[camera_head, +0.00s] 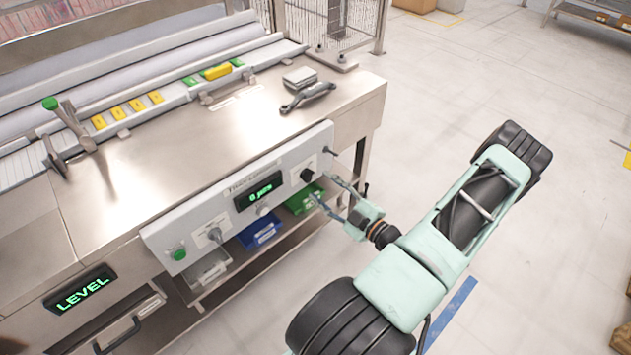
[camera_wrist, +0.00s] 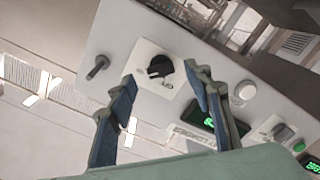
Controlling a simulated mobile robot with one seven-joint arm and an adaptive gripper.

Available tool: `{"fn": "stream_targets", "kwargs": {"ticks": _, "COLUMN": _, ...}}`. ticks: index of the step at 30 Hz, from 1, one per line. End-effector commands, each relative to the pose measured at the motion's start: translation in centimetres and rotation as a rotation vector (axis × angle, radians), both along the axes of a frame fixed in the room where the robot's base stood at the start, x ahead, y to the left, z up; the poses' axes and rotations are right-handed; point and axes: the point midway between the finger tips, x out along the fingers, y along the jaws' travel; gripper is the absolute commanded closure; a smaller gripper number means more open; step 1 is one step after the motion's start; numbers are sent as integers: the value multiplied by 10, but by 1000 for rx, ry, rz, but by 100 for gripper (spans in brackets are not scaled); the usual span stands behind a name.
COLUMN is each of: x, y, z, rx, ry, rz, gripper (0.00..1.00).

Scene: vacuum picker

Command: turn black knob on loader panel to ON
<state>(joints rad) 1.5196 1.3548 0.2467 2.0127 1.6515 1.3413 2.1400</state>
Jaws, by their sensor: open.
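The loader panel (camera_head: 225,205) is a light front plate on the steel machine, with a green-lit display (camera_head: 260,192). The black knob (camera_head: 307,175) sits near the panel's right end. In the wrist view the black knob (camera_wrist: 160,70) is on a pale square plate, with a light mark on its face; its labels are too small to read. My gripper (camera_head: 320,188) is in front of the panel's right end, close to the knob. In the wrist view my gripper (camera_wrist: 163,88) is open, its fingers apart on either side below the knob, not visibly touching it.
A second knob (camera_head: 214,235) and a green button (camera_head: 179,254) are on the panel's left part. A dark lever (camera_wrist: 97,67) sticks out beside the black knob. Blue (camera_head: 260,233) and green (camera_head: 304,199) bins stand on the shelf below.

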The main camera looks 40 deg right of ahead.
Motion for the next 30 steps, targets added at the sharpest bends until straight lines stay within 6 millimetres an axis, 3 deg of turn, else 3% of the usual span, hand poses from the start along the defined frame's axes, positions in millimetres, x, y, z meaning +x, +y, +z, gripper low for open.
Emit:
{"fn": "stream_targets", "kwargs": {"ticks": 6, "x": -46, "y": -4, "z": 0, "rx": 0, "ry": 1, "rz": -2, "gripper": 54}}
{"fn": "stream_targets", "kwargs": {"ticks": 12, "x": -68, "y": -6, "z": 0, "rx": 0, "ry": 0, "rz": -1, "gripper": 54}}
{"fn": "stream_targets", "kwargs": {"ticks": 30, "x": -72, "y": -6, "z": 0, "rx": 1, "ry": 0, "rz": 0, "gripper": 54}}
